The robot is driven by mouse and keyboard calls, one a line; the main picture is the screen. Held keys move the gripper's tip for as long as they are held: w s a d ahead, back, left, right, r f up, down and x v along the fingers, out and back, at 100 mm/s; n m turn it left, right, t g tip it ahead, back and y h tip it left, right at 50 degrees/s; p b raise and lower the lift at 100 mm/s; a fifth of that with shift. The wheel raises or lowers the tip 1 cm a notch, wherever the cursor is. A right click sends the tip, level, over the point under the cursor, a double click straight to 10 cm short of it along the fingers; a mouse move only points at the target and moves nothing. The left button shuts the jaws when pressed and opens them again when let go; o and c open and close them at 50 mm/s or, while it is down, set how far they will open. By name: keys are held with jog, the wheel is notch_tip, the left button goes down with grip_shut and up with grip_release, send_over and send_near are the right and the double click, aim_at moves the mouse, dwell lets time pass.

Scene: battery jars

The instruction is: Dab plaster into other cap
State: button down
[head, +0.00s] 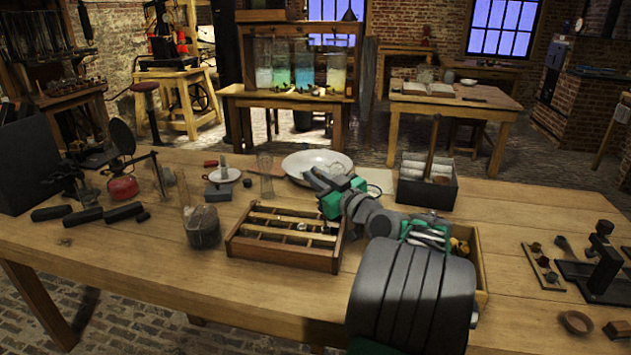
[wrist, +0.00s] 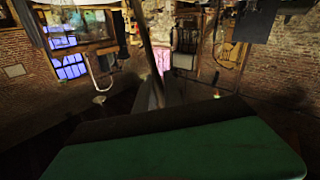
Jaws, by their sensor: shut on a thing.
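My gripper (head: 312,181), with green parts, is at the near rim of a wide white bowl (head: 318,161) in the head view. In the wrist view a slim, dark stick-like tool (wrist: 145,35) stands up from between the dark fingers (wrist: 152,95), and my gripper is shut on it. The tool's working end is not clear, and I cannot tell whether plaster is on it. A wooden rack (head: 290,262) with pale slats stands in front of the bowl. Small round pieces (head: 302,227) lie on it; I cannot tell whether they are caps.
A small white dish (head: 222,177) and a glass vessel (head: 265,176) stand left of the bowl. A dark jar (head: 203,227) stands left of the rack. A dark box (head: 427,186) with pale cylinders is to the right.

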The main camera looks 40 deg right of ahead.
jog(key=shift+r+p, duration=0.9)
jog(key=shift+r, duration=1.8)
